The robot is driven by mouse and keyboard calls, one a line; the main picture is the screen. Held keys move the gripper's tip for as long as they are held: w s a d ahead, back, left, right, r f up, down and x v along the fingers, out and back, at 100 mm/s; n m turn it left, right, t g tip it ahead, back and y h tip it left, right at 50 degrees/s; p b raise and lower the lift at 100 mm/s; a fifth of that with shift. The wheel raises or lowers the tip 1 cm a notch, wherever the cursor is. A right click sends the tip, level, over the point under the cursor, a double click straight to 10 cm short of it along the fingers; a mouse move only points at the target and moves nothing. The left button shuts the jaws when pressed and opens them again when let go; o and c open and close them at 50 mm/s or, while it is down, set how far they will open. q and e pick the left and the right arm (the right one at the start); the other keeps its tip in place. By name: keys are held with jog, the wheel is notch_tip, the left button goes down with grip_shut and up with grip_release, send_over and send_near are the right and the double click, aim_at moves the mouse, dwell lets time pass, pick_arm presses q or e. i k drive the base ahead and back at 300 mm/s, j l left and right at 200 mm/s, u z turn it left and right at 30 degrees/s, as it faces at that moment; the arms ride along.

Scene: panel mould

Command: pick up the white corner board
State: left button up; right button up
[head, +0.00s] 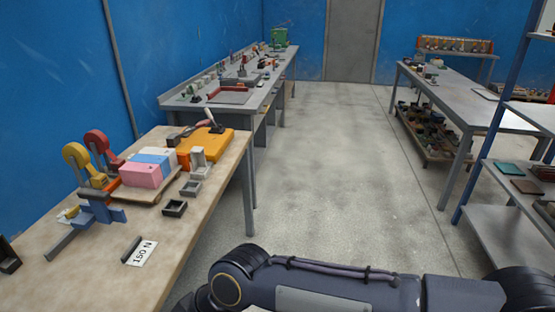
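No piece in the head view is clearly a separate white corner board. A pink block (145,175) and a light blue block (154,159) lie side by side on a wooden board on the near left table, with a whitish strip (161,151) along the blue one's far side. Neither of my grippers is in view. One of my dark arms crosses the bottom of the picture, right of the near table.
A cluttered grey bench stands beyond. Tables and shelving line the right; the floor (340,165) between is clear.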

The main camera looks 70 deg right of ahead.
aim_at(199, 162)
jog(key=z, duration=1.7)
jog(key=i+l+u, duration=0.1)
jog(key=u, duration=0.75)
jog(key=i+l+u, duration=0.1)
jog(key=u, duration=0.3)
jog(key=l+u, duration=0.25)
jog(key=u, duration=0.2)
jog(key=l+u, duration=0.25)
jog(key=l, duration=0.35)
jog(key=l+u, duration=0.2)
jog(key=l, duration=0.35)
jog(key=k+l+u, duration=0.1)
jog(key=l+u, duration=0.15)
jog(key=l, duration=0.35)
jog(key=k+l+u, duration=0.2)
jog(key=l, duration=0.35)
jog(key=k+l, duration=0.1)
jog(key=l, duration=0.65)
jog(key=k+l, duration=0.15)
jog(key=l, duration=0.25)
